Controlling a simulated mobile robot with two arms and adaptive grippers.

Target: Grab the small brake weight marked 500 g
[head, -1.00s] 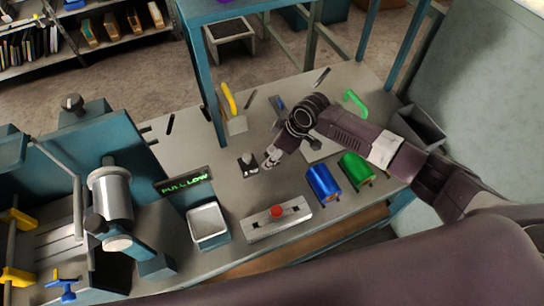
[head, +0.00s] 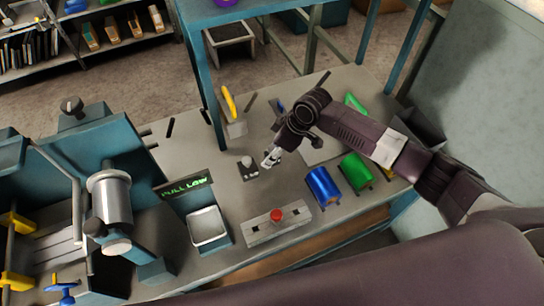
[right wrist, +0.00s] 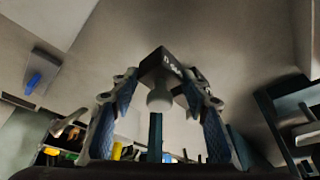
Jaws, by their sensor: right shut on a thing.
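The small brake weight (right wrist: 160,68) is a dark block with a pale marking, too blurred to read surely, and a pale knob. In the right wrist view its knob sits between the fingertips of my right gripper (right wrist: 159,98), which is shut on it. In the head view my right gripper (head: 268,162) reaches in from the right, low over the bench. A dark piece with pale knobs (head: 248,168) stands just left of the fingertips; I cannot tell whether it is separate from the held weight. My left gripper is not in view.
The bench (head: 180,145) also carries a grey open tray (head: 208,226), a base with a red knob (head: 277,214), blue (head: 322,184) and green (head: 355,170) rolls, and a yellow-handled piece (head: 229,103). A "PULL LAW" display (head: 186,187) and a machine with a metal cylinder (head: 110,200) stand left.

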